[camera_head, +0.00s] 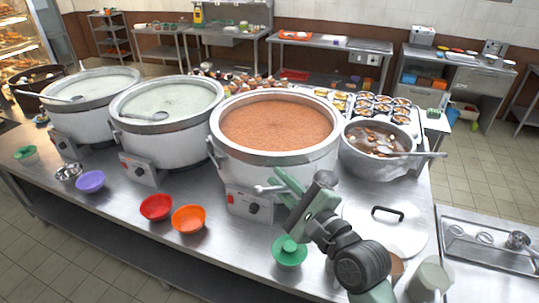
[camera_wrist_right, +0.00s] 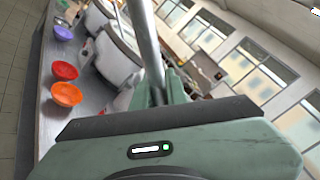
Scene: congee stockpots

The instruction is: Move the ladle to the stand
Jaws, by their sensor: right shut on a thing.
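My right gripper (camera_head: 290,200) is shut on the metal ladle (camera_head: 268,189), in front of the large pot of reddish-brown congee (camera_head: 280,122). A short piece of the ladle shows left of the fingers. In the right wrist view the ladle's shiny rod (camera_wrist_right: 147,45) runs up from between the fingers. I cannot make out the bowl of this ladle. A metal tray-like holder (camera_head: 455,260) with small round metal parts is at the right edge; I cannot tell whether it is the stand. My left gripper is not in view.
Two pots of pale congee (camera_head: 168,101) (camera_head: 92,85), each with a ladle, stand to the left. A smaller pot (camera_head: 380,163) with a ladle is at right.

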